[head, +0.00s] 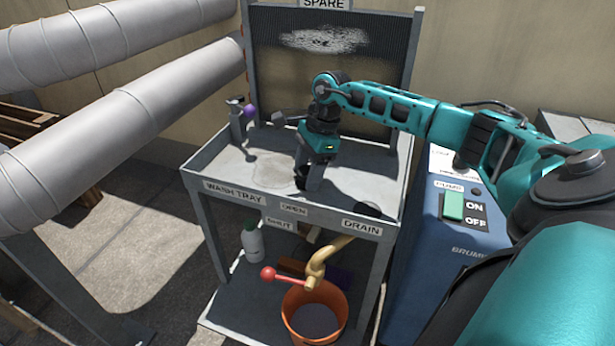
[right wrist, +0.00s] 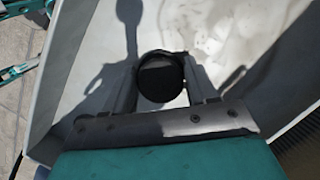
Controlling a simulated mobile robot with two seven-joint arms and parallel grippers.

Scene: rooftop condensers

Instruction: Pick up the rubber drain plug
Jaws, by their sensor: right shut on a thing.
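The rubber drain plug (right wrist: 160,78) is a black round piece between the two fingers in the right wrist view. My right gripper (head: 308,182) points down into the wash tray (head: 215,158) around its middle. It is shut on the plug, which shows in the head view only as a small dark patch at the fingertips. I cannot tell whether the plug touches the tray floor. A dark round spot (head: 368,209) lies in the tray's front right, behind the DRAIN label.
A grey tap with a purple knob (head: 249,111) stands at the tray's left. Below are a brass valve with a red lever (head: 282,276), an orange bucket (head: 313,318) and a white bottle (head: 252,241). A blue pump box (head: 440,255) stands right.

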